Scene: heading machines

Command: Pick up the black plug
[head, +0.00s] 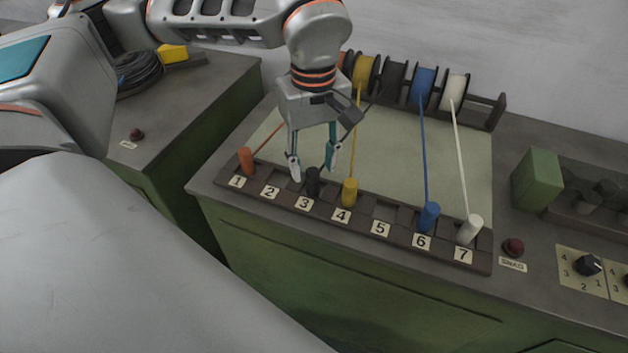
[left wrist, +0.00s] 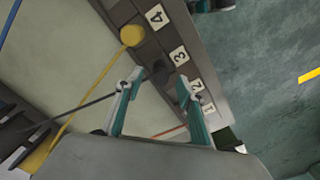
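The black plug (head: 312,182) stands upright in slot 3 of the numbered plug strip (head: 381,241). In the left wrist view the plug (left wrist: 158,74) shows dark between the fingertips, near the label 3. My left gripper (head: 312,168) is open and points down at the plug, one finger on each side. In the left wrist view the fingers (left wrist: 157,84) are spread apart; I cannot tell whether either touches the plug. The black wire runs toward the black spool (head: 392,80), partly hidden behind my gripper. My right gripper is not in view.
The yellow plug (head: 350,192) stands close by in slot 4 and the orange plug (head: 246,161) in slot 1. The blue plug (head: 429,217) and white plug (head: 470,229) are farther right. Their wires stretch to spools behind. Slots 2 and 5 look empty.

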